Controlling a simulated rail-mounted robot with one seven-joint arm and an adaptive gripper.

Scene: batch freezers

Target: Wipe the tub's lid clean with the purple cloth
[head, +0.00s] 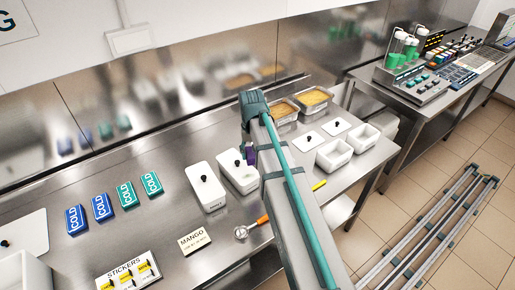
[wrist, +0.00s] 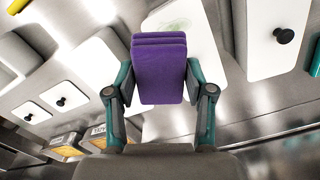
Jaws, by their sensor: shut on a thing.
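My gripper (wrist: 160,88) is shut on the folded purple cloth (wrist: 161,65), which hangs between its two fingers. The cloth also shows as a small purple patch (head: 251,155) in the head view, at the far right end of a white tub's lid (head: 233,169). In the wrist view this lid (wrist: 205,60) lies behind the cloth and carries a faint green smear (wrist: 176,26). The cloth hides part of the lid. I cannot tell whether cloth and lid touch. The lid's black knob shows in the head view (head: 237,162).
Another lidded white tub (head: 207,192) stands close on the left. Two loose knobbed lids (head: 308,143), open white tubs (head: 334,158) and pans of yellow food (head: 314,97) are to the right. An orange-handled scoop (head: 243,232) and a MANGO card (head: 194,241) lie in front.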

